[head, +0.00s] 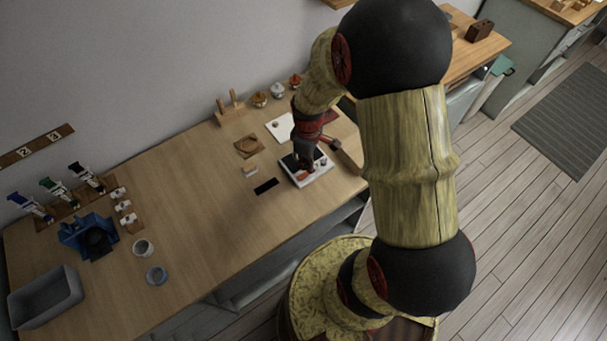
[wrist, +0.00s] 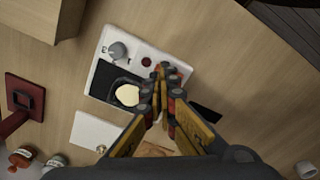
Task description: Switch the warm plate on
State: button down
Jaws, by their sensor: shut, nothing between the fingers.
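The warm plate (head: 318,174) is a white box with a dark top, standing near the front edge of the wooden table. In the wrist view the warm plate (wrist: 101,61) carries a small dark pan (wrist: 114,96) with pale yellow contents. A grey knob (wrist: 117,50) and a dark red round button (wrist: 146,62) sit along its white strip. My gripper (head: 306,166) points down over the warm plate. In the wrist view my gripper (wrist: 166,76) is shut and empty, its tips over the strip's end beside the red button. The tips hide what lies under them; contact cannot be told.
A flat black rectangle (head: 266,186) lies left of the warm plate, and a white board (head: 279,129) lies behind it. A wooden peg stand (head: 230,107) and small jars (head: 260,99) stand along the wall. The table's middle is mostly clear.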

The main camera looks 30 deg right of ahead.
jog(key=shift+f+b, duration=0.75)
jog(key=shift+f, duration=0.5)
dwell(1.2)
jog(key=shift+r, duration=0.1)
jog(key=shift+r+p, duration=2.8)
jog(key=shift+r, duration=0.65)
